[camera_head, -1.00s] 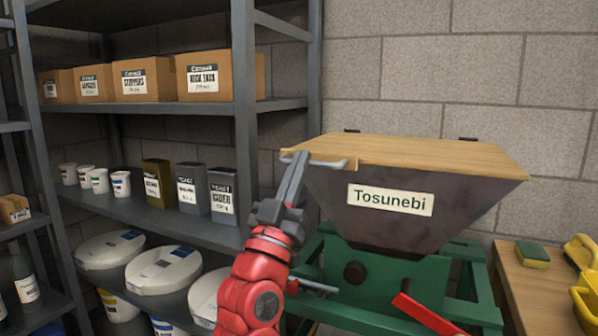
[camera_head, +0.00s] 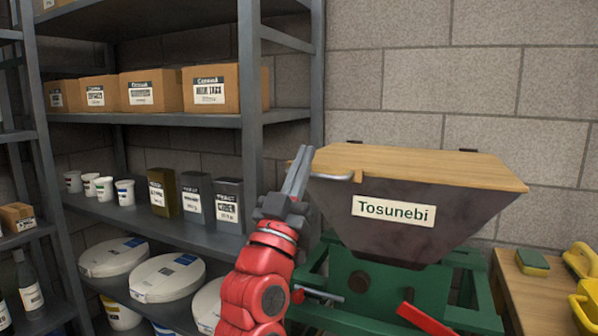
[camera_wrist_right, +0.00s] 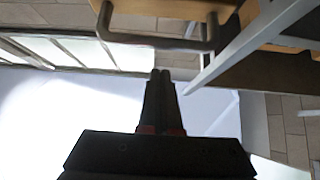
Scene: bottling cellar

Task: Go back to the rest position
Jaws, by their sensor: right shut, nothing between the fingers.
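My right gripper (camera_head: 299,172) is at the end of the red arm in the head view, in front of the left edge of the hopper's wooden lid (camera_head: 430,163). Its fingers point up and are shut with nothing between them. The metal lid handle (camera_head: 338,177) is just to the right of the fingertips in the head view. The right wrist view shows the shut fingers (camera_wrist_right: 160,75) below the handle (camera_wrist_right: 150,40), with a gap between them. The lid lies closed on the dark hopper (camera_head: 440,210) labelled Tosunebi. My left gripper is not in view.
The hopper stands on a green frame (camera_head: 385,285) with a red lever (camera_head: 425,318). Grey shelves (camera_head: 180,232) at left hold boxes, tins, cups and white tubs. A wooden table (camera_head: 530,290) at right carries a sponge (camera_head: 532,262) and a yellow item (camera_head: 582,262).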

